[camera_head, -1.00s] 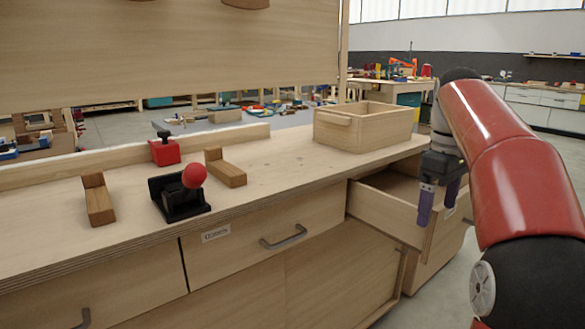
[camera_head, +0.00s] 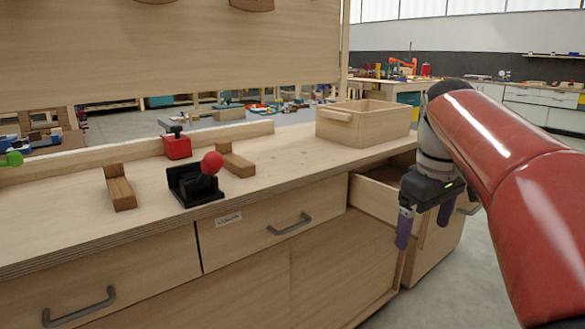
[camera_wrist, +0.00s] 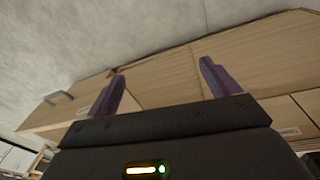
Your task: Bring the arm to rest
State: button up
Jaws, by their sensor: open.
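My gripper (camera_head: 424,224) hangs at the end of my red arm on the right of the head view, fingers pointing down. It is in front of the bench and near the pulled-out drawer (camera_head: 376,198), part of which it hides. Its two purple fingers are apart with nothing between them. In the wrist view the gripper (camera_wrist: 160,88) also shows open and empty, with wooden cabinet fronts and grey floor beyond. I cannot tell how far the fingers are from the drawer.
On the bench top (camera_head: 290,168) stand a wooden box (camera_head: 375,128), a black clamp with a red ball (camera_head: 195,190), a red block (camera_head: 177,147) and two wooden forms (camera_head: 121,192) (camera_head: 236,160). A closed drawer (camera_head: 270,228) is below. Grey floor is free at lower right.

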jog(key=s+a+f+m+t, duration=0.2)
jog(key=s+a+f, duration=0.1)
jog(key=s+f, duration=0.5)
jog(key=s+a+f+m+t, duration=0.2)
jog(key=s+a+f+m, duration=0.1)
jog(key=s+f, duration=0.5)
jog(key=shift+s+a+m, duration=0.3)
jog(key=shift+s+a, duration=0.45)
